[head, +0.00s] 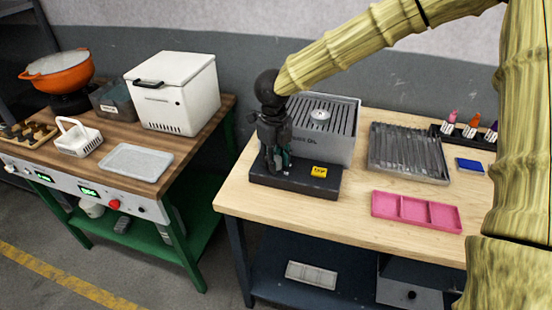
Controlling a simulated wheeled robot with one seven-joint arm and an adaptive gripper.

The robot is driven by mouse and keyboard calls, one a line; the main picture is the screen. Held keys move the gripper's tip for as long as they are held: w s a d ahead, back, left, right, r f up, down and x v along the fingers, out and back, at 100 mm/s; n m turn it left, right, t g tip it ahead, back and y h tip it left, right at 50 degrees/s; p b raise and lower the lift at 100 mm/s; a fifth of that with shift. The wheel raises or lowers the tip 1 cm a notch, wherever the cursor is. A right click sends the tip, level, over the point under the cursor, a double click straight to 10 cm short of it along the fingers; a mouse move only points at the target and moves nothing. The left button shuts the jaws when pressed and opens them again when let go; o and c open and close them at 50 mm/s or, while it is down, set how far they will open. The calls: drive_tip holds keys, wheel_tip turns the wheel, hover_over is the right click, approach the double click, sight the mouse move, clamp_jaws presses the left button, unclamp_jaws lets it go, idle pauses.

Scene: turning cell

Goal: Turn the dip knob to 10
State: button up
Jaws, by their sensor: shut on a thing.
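My gripper (272,166) points straight down over the left part of a low black box (298,183) on the light wooden bench. Its dark fingers are shut on what appears to be the dip knob on top of this box. The fingers hide the knob, so its pointer and any scale cannot be read. A small yellow display or label (319,171) sits on the box to the right of the fingers; its characters are too small to read for sure.
A grey slotted machine (335,147) stands close behind the box. A metal ribbed tray (408,152), pink divided tray (416,211) and blue block (469,166) lie to the right. On the left bench are a white box (172,92), orange pot (57,74) and grey tray (135,160).

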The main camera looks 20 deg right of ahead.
drive_tip(key=shift+m, duration=0.3)
drive_tip(key=m+p, duration=0.3)
drive_tip(key=m, duration=0.1)
drive_tip(key=m+p, duration=0.1)
drive_tip(key=m, duration=0.6)
drive_tip(key=shift+w, duration=0.15)
idle(0.5)
drive_tip(key=o, duration=1)
drive_tip(key=shift+w+f, duration=0.1)
drive_tip(key=shift+f, duration=0.05)
